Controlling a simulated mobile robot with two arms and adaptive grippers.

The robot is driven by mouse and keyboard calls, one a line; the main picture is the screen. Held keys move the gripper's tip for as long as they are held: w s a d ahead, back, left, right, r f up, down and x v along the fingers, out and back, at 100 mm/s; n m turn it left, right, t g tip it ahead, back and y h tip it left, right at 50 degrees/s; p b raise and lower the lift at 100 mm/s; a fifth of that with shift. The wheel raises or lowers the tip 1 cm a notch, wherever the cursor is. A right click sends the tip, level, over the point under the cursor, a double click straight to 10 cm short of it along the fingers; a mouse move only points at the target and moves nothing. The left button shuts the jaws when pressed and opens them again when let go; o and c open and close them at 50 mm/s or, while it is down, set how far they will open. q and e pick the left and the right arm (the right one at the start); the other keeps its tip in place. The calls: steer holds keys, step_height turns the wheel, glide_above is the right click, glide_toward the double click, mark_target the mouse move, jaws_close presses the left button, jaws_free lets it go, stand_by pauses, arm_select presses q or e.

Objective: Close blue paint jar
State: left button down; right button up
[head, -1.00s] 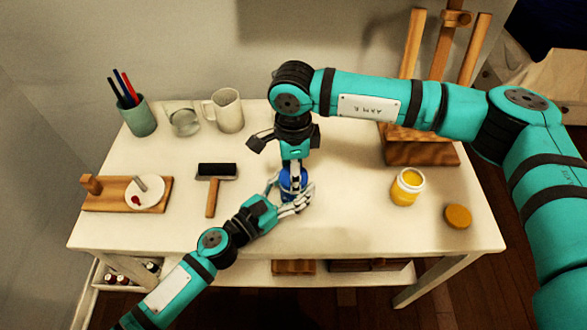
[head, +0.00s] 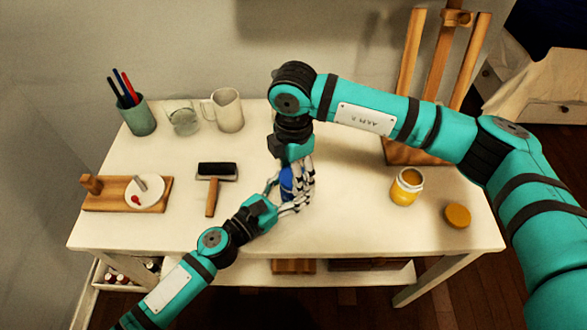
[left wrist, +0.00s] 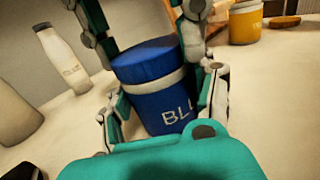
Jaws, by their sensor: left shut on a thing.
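The blue paint jar (head: 287,183) stands on the white table near the middle. In the left wrist view, the jar (left wrist: 155,108) has a blue lid (left wrist: 148,62) on top, with a pale band between lid and body. My left gripper (head: 287,196) is shut around the jar's body from the front left. My right gripper (head: 297,165) points down over the jar from behind. Its fingers also show in the left wrist view, on both sides of the lid. I cannot tell whether they grip it, or whether the lid is fully seated.
An open yellow jar (head: 406,188) and its orange-brown lid (head: 457,215) are at the right. A roller (head: 216,173), a wooden board with a small dish (head: 144,191), a pen cup (head: 137,116), a glass (head: 181,118) and a mug (head: 226,110) occupy the left.

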steer(key=m, duration=0.5)
steer(key=shift+m, duration=0.4)
steer(key=o, duration=0.8)
steer(key=shift+r, duration=0.15)
step_height(320, 180, up, 12)
arm_select(q)
steer(key=shift+c, duration=1.1)
jaws_free()
steer(key=v, duration=1.2)
